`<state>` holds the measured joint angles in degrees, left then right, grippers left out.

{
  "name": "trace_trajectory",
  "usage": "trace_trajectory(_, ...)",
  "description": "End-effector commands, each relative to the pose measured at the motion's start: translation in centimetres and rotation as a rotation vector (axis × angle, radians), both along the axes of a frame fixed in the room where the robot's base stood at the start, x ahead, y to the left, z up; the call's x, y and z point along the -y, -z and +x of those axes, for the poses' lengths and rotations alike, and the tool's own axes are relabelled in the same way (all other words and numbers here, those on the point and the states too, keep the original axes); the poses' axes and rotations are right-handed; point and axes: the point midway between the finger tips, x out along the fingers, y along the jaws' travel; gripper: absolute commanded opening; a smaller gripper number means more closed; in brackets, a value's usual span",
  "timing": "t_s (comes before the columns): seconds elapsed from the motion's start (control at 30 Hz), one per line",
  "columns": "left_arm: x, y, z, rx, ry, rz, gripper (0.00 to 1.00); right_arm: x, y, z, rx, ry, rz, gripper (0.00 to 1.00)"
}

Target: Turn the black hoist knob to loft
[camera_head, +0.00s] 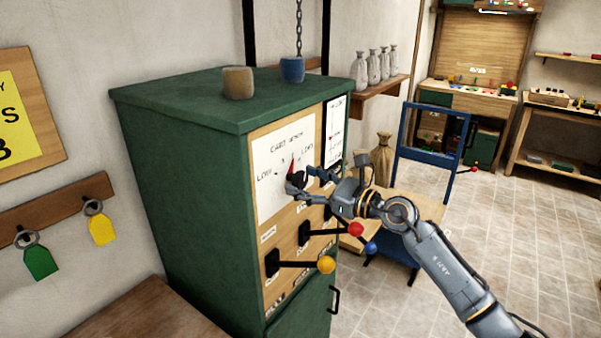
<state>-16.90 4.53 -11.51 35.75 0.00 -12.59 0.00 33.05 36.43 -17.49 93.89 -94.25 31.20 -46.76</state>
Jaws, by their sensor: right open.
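The green cabinet (170,170) carries a white dial plate (270,195) with lettering at its left, top and right; the small words are hard to read. A red pointer (292,166) at the black hoist knob stands roughly upright, between the left and right labels. The knob itself is mostly hidden behind my right gripper (298,181). My right gripper is open, with its fingers at the knob, close to the dial plate; I cannot tell whether they touch it. My left gripper is not in view.
Below the dial, levers with a yellow ball (326,265), a red ball (356,229) and a blue ball (370,248) stick out near my right arm. A blue cart (400,170) stands behind the arm. Tan (238,83) and blue (292,69) weights are above the cabinet top.

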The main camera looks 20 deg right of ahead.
Motion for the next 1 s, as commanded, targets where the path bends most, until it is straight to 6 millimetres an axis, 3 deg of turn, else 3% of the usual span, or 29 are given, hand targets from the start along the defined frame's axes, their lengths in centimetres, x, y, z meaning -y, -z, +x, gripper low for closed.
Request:
trace_trajectory(0.13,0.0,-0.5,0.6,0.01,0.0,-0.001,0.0,-0.8,-0.1,1.0,-0.001,0.0,0.001,0.65)
trace_trajectory(0.47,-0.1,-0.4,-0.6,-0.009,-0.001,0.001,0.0,-1.0,0.1,1.2,0.0,0.0,-0.001,0.65)
trace_trajectory(0.73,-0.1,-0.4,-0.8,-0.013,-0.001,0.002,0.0,-0.9,0.1,1.2,-0.001,0.0,-0.001,0.12)
trace_trajectory(1.0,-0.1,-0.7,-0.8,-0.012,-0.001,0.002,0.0,-0.9,0.0,1.2,-0.012,0.0,0.014,0.1)
